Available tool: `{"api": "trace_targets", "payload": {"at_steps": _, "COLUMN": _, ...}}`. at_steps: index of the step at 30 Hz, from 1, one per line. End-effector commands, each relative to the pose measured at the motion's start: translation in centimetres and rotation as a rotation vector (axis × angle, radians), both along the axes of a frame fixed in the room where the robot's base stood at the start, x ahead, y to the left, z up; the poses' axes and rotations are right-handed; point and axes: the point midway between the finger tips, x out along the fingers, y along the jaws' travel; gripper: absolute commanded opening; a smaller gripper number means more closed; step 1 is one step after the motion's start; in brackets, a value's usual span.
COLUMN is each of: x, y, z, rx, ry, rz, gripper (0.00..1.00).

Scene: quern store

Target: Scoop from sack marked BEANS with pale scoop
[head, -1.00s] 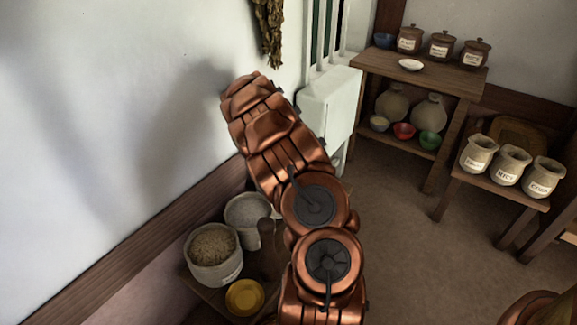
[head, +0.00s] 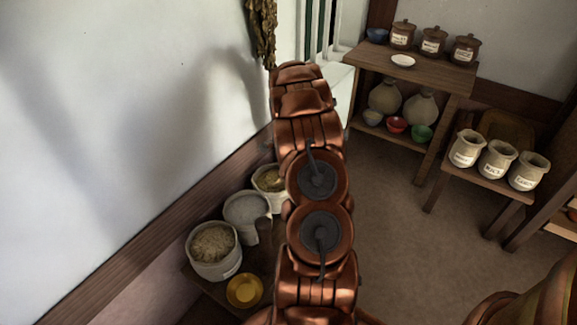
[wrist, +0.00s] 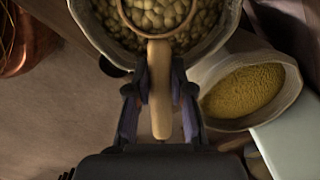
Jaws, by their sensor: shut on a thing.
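In the wrist view my gripper (wrist: 160,82) is shut on the handle of a pale wooden scoop (wrist: 160,112). The scoop points to the top of the picture, and its bowl is over or in a sack (wrist: 224,30) of pale green beans (wrist: 110,18). Beans show within the scoop's bowl rim; its top is cut off by the frame edge. I cannot see a label on this sack. In the head view my arm hides the gripper, the scoop and this sack.
A sack of yellow grain (wrist: 242,92) stands right of the bean sack, beside a pale box edge (wrist: 290,140). In the head view, several sacks, one with tan grain (head: 213,244), and a yellow bowl (head: 244,291) line the wall. Shelves with jars (head: 433,41) stand right.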

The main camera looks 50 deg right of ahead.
Motion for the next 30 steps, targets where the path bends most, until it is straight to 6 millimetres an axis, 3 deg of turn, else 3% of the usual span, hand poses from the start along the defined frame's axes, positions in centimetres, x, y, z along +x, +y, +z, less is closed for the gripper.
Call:
{"api": "trace_targets", "payload": {"at_steps": 18, "x": -0.6, "y": -0.8, "z": 0.1, "rx": 0.228, "ry": -0.174, "rz": -0.002, "gripper": 0.00}}
{"api": "trace_targets", "payload": {"at_steps": 30, "x": -0.7, "y": -0.8, "z": 2.7, "rx": 0.257, "ry": -0.197, "rz": 0.000, "gripper": 0.00}}
